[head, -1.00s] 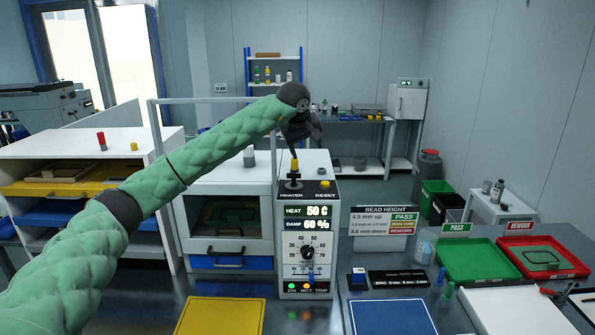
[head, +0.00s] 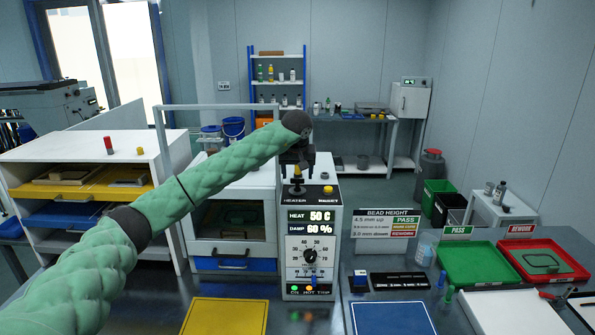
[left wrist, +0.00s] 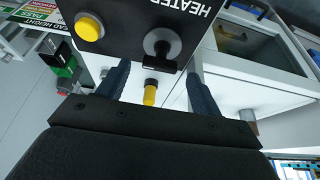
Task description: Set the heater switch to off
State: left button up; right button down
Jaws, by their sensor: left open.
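My left gripper (head: 297,172) is open, pointing down over the switch in the head view, and partly hides the lever. The same gripper shows in the left wrist view (left wrist: 157,90). The box displays read HEAT 50 C and DAMP 60 %. My right gripper is out of view.
A yellow RESET button (head: 327,190) sits right of the switch on the same top. A dial (head: 311,255) and small lamps are on the box front. A glass-fronted cabinet (head: 232,205) stands left. Green and red trays (head: 478,278) lie at right.

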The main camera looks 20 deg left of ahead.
pick_arm(q)
jog(key=shift+p+x, duration=0.3)
jog(key=shift+x, duration=0.6)
